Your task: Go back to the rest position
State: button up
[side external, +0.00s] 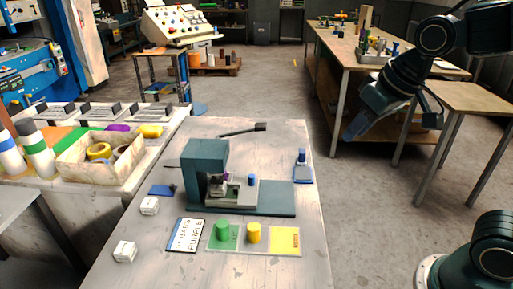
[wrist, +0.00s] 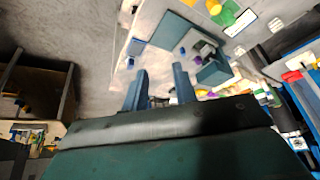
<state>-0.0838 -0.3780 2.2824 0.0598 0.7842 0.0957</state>
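My gripper (side external: 358,125) hangs in the air to the right of the work table, clear of everything on it. In the wrist view its two fingers (wrist: 160,88) are apart with nothing between them. The teal press (side external: 207,158) stands on the table, with a small purple piece (side external: 214,178) under its head. A card (side external: 186,235) reading "PURPLE" lies in front. A blue die (side external: 302,156) stands on a blue pad at the right.
A bin with tape rolls (side external: 100,158) stands on the left bench. A wooden workbench (side external: 335,50) and small table (side external: 470,98) stand behind my arm. Open floor lies right of the work table.

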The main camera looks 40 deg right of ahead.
jog(key=s+d+f, duration=0.1)
jog(key=s, duration=0.9)
jog(key=shift+s+n, duration=0.3)
jog(key=shift+n, duration=0.1)
